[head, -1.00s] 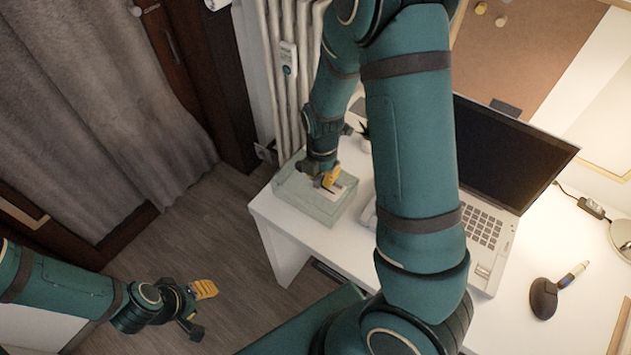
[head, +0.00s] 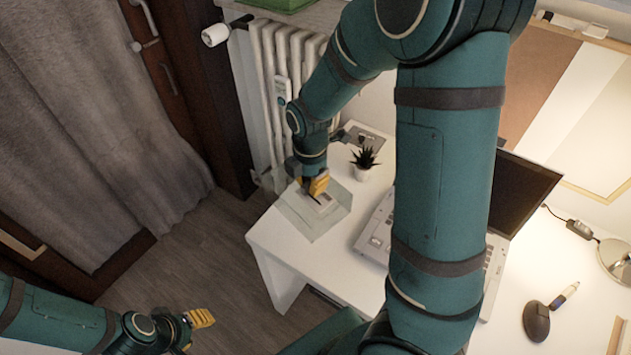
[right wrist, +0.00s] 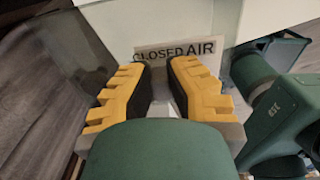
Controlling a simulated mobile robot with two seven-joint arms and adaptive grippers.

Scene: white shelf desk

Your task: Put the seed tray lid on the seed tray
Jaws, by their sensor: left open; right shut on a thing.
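The seed tray lid (head: 334,212) is a pale, see-through greenish box shape at the left corner of the white desk. My right gripper (head: 314,190) points down at its top and is shut on it. In the right wrist view, the yellow finger pads (right wrist: 170,100) close in beside a label (right wrist: 178,49) reading "CLOSED AIR". I cannot make out whether the lid touches the desk. I cannot surely identify the seed tray; a green object (head: 275,4) is cut off at the top edge. My left gripper (head: 196,331) is open and empty, low over the floor.
A potted plant (head: 364,163) stands behind the lid. A white keyed device (head: 374,236) lies to its right, partly hidden by my right arm. A radiator (head: 283,75) stands behind the desk.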

